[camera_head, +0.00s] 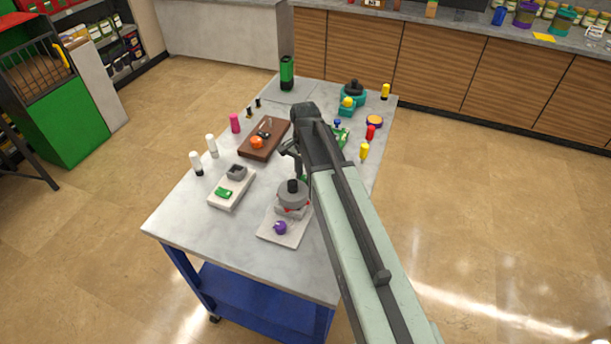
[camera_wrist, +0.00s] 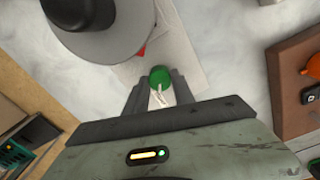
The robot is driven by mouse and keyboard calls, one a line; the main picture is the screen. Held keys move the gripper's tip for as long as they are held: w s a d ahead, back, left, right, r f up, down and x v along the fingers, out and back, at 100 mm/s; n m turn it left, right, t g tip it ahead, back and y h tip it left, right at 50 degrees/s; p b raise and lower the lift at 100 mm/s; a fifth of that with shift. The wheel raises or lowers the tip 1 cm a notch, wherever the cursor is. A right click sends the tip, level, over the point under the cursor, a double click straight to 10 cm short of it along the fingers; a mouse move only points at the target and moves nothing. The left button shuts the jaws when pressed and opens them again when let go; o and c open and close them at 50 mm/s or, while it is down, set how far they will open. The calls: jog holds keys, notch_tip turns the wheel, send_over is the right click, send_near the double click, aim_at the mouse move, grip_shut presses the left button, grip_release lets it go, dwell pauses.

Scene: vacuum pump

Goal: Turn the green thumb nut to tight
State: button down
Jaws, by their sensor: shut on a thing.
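The green thumb nut (camera_wrist: 160,76) is a small round green knob in the middle of the wrist view. A pale pointer-like strip (camera_wrist: 161,98) lies just below it in that picture. My gripper (camera_wrist: 159,86) has its two dark fingers on either side of the nut and is shut on it. The grey round pump body (camera_wrist: 92,28) stands close by at upper left, with a bit of red beneath its edge. In the head view the pump (camera_head: 292,195) sits on a pale plate (camera_head: 270,236) with a purple knob (camera_head: 280,228). My arm hides most of the gripper and nut there.
A brown board (camera_wrist: 290,90) with an orange knob (camera_wrist: 314,64) lies right of my gripper in the wrist view. In the head view, a pale block (camera_head: 222,200) with a green piece, white bottles and yellow and red items stand around. The table's front left corner is bare.

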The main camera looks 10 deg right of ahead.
aim_at(305, 178)
jog(key=c, duration=1.3)
grip_release()
jog(key=shift+d, duration=0.15)
jog(key=shift+c, duration=0.2)
notch_tip(305, 178, up, 8)
jog(key=p, duration=0.8)
jog(key=shift+f, duration=0.1)
